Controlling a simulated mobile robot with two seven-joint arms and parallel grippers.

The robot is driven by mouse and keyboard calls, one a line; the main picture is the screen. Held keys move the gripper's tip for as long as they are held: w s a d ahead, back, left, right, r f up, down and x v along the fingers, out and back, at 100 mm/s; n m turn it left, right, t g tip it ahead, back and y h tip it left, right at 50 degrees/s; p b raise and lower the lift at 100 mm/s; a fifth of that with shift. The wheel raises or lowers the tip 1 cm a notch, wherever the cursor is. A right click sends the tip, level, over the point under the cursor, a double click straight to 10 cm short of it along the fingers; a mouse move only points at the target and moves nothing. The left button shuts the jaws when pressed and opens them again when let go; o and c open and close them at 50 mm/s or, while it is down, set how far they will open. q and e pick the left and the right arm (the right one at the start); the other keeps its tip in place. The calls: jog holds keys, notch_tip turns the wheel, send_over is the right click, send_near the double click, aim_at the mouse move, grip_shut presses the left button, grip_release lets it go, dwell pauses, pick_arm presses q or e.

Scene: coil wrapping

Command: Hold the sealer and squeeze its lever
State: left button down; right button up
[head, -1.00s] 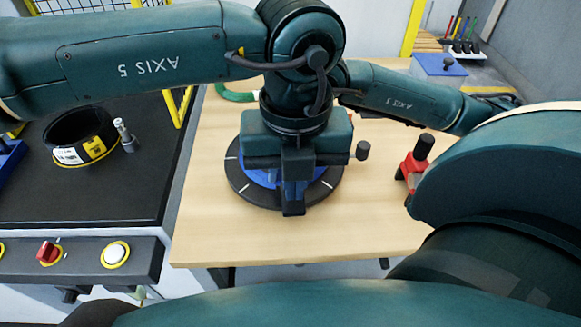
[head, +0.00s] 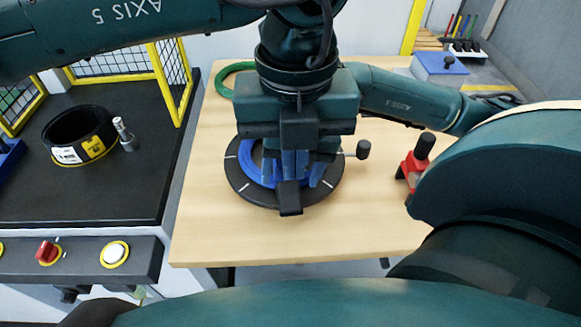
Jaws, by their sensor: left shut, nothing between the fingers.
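My left gripper (head: 290,192) points down over the blue coil (head: 258,170) on the black round turntable (head: 238,183). It is shut with nothing between its fingers and hides much of the coil. I cannot tell whether its tips touch the coil. A thin rod with a black knob (head: 363,149) sticks out to the right from behind the gripper. A red tool with a black grip (head: 413,165) stands at the table's right, partly covered by my right arm; I cannot tell whether it is the sealer. My right gripper is hidden behind my left arm.
A green ring (head: 222,82) lies at the back left of the wooden table (head: 210,225). A dark coil (head: 72,150) and a metal fitting (head: 124,134) are on the black bench at left, beside yellow mesh guards. A blue box (head: 440,66) is at the back. The table's front is clear.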

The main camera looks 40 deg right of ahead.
jog(key=shift+r, duration=0.65)
jog(key=r, duration=0.4)
jog(key=d+r, duration=0.1)
jog(key=r, duration=0.1)
jog(key=shift+s+r, duration=0.15)
jog(key=shift+s, duration=0.15)
